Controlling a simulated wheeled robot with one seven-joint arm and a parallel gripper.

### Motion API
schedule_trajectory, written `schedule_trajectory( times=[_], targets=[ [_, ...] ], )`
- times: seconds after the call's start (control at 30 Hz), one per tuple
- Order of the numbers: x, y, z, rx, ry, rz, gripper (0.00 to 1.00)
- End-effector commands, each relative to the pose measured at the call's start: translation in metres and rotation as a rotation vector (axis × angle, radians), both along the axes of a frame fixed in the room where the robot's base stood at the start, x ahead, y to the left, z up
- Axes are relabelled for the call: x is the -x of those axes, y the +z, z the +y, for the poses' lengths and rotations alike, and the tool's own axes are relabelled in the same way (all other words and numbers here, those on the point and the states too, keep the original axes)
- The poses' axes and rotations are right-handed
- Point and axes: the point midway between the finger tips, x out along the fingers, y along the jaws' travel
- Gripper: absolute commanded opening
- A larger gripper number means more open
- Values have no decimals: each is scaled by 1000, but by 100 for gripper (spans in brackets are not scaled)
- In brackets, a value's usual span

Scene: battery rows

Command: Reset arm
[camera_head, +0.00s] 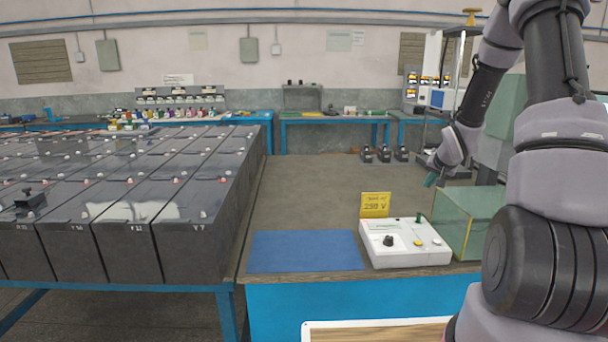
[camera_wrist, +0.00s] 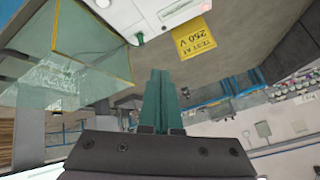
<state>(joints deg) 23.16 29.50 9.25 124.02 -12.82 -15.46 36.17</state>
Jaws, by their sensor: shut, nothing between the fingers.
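My gripper (camera_head: 432,178) is at the right of the head view, above the bench and just behind the glass box. It hangs at the end of my raised, bent arm and touches nothing that I can see. In the wrist view its green fingers (camera_wrist: 161,100) are together, with nothing between them. The wrist view is upside down relative to the room.
A white tester (camera_head: 405,242), a yellow "250 V" sign (camera_head: 375,205), a glass box (camera_head: 466,222) and a blue mat (camera_head: 305,251) are on the bench. Large dark batteries (camera_head: 130,225) fill the left. The bench middle is clear.

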Motion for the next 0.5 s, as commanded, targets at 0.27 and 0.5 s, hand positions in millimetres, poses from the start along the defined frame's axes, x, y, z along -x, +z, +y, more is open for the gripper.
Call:
schedule_trajectory(
  times=[0.27,0.5],
  targets=[
    [61,127,38,86,9,36,0],
    [142,206,80,81,33,59,0]
  ],
)
